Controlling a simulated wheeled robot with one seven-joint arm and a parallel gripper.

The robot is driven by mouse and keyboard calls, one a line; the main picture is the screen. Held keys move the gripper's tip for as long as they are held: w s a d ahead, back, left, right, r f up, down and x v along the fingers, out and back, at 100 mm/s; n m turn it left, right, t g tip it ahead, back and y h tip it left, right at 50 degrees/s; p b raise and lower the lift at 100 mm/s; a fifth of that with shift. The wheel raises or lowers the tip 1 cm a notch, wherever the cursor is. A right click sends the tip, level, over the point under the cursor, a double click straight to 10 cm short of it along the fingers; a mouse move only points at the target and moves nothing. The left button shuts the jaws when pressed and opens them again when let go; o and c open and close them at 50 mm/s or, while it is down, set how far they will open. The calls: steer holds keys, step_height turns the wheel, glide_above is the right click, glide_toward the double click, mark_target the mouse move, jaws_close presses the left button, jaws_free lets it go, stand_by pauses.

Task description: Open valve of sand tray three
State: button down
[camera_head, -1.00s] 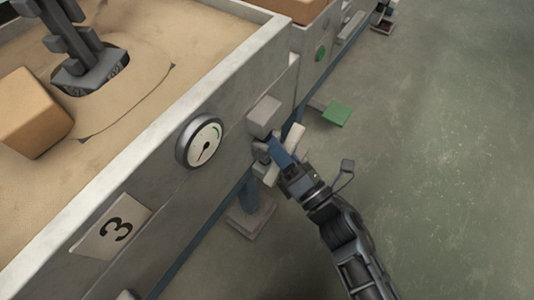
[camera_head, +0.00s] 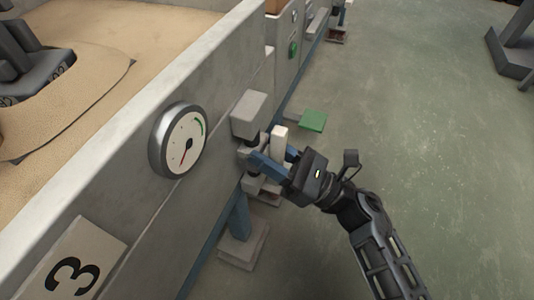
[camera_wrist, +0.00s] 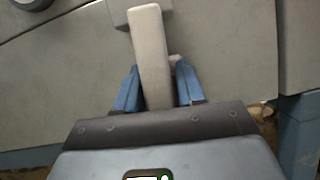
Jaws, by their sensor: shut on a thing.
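Sand tray three (camera_head: 120,125) is a pale grey walled tray filled with sand, with a sign reading 3 (camera_head: 72,262) on its side. The valve (camera_head: 249,112) sticks out of that side as a grey block, with a pale lever handle (camera_head: 279,143) beside and below it. My gripper (camera_head: 275,162) is shut on the handle with its blue fingers. In the wrist view the handle (camera_wrist: 151,50) runs lengthwise between the fingers of my gripper (camera_wrist: 158,88). The handle's lower end is hidden by the gripper body.
A round gauge (camera_head: 180,141) with a green arc is left of the valve; its red needle points down and left. A green plate (camera_head: 312,121) juts out low beyond the valve. The floor (camera_head: 430,130) to the right is mostly clear.

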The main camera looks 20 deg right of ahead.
mark_target(283, 163)
steer(key=shift+f+n+g, duration=0.1)
steer(key=shift+n+g, duration=0.2)
steer(key=shift+n, duration=0.4)
steer(key=c, duration=0.9)
jaws_free()
steer(key=shift+p+v, duration=0.55)
steer(key=shift+v, duration=3.4)
steer(key=shift+w+f, duration=0.1)
